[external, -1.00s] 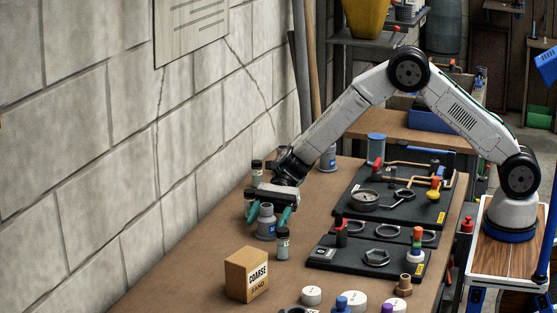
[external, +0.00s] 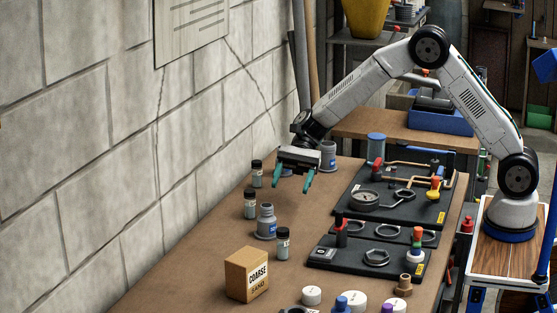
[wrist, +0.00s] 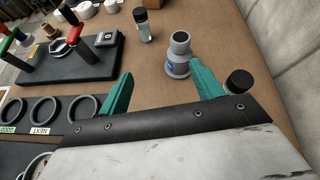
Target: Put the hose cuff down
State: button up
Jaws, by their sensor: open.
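The hose cuff (external: 266,222), a grey stepped sleeve with a blue label, stands upright on the brown bench beside several small dark-capped jars. It also shows in the wrist view (wrist: 179,52), beyond my fingers. My gripper (external: 292,181) is open and empty, with its two green fingers spread above the bench. In the external view it is up and to the right of the cuff, apart from it. In the wrist view the fingertips (wrist: 162,71) have nothing between them. The right finger partly overlaps the view near the cuff's lower side.
Dark-capped jars stand near the cuff: one in front (external: 283,243), one behind (external: 250,204) and one farther back (external: 257,174). A similar grey-blue piece (external: 328,156) stands behind my gripper. A Coarse Sand box (external: 246,274) is in front. Black tool boards (external: 345,268) lie to the right.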

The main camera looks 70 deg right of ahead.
jog(key=s+d+r+n+h, duration=0.4)
jog(key=s+r, duration=0.3)
jog(key=s, duration=0.4)
jog(key=s+d+r+n+h, duration=0.2)
jog(key=s+d+r+n, duration=0.3)
jog(key=s, duration=0.7)
jog(key=s+d+n+t+h, duration=0.1)
jog(key=s+d+n+h, duration=0.2)
jog(key=s, duration=0.7)
jog(key=s+d+n+t+h, duration=0.1)
jog(key=s+d+n+h, duration=0.2)
jog(key=s+d, duration=0.4)
jog(key=s+n, duration=0.1)
jog(key=s, duration=0.2)
jog(key=shift+h, duration=0.3)
jog(key=shift+c, duration=0.7)
